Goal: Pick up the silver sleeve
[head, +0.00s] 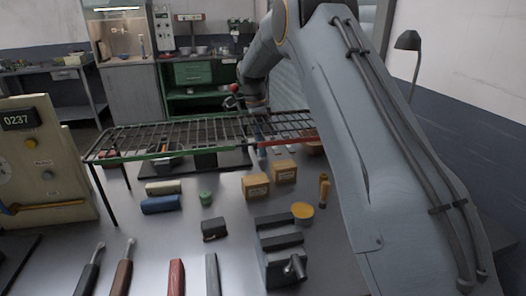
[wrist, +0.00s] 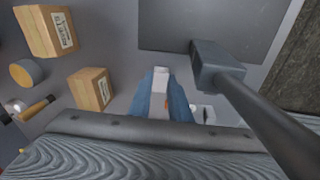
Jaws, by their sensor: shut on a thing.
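In the wrist view, my gripper (wrist: 162,76) shows as two blue fingers pointing away from the camera. They are shut on a pale silver piece, the silver sleeve (wrist: 160,84), which fills the gap between them. A small orange mark shows lower down between the fingers. In the head view, my arm reaches over to the far side of the wire rack (head: 205,130). My gripper (head: 262,150) is small there and partly hidden by the rack, and the sleeve cannot be made out.
Two cardboard boxes (head: 256,186) (head: 284,172) stand near the rack. A dark grey bar with a block end (wrist: 215,66) lies close right of my fingers in the wrist view. A dark vise-like block (head: 280,240) and several tools lie nearer. A panel (head: 40,165) stands left.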

